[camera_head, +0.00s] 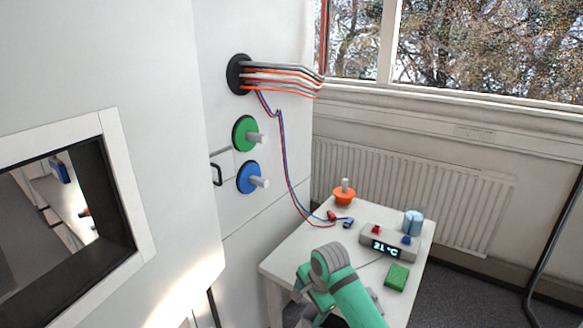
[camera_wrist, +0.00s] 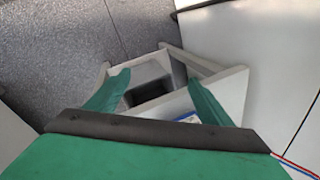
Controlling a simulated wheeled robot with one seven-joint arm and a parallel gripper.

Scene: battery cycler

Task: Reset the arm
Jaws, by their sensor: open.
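My gripper (camera_wrist: 155,92) is open and empty in the wrist view, with its two green fingers spread apart. It points down toward a pale frame and a grey box-like shape with a dark opening, over the speckled floor. In the head view my green and grey arm (camera_head: 345,292) is bent in front of the near side of the white table (camera_head: 290,262). The fingertips cannot be made out clearly there.
On the table are a display box (camera_head: 388,243) reading about 21 °C, a green block (camera_head: 397,277), a blue cylinder (camera_head: 412,222) and an orange knob-like piece (camera_head: 344,196). Red and blue cables hang from the white cabinet wall, beside green (camera_head: 243,134) and blue (camera_head: 248,178) discs.

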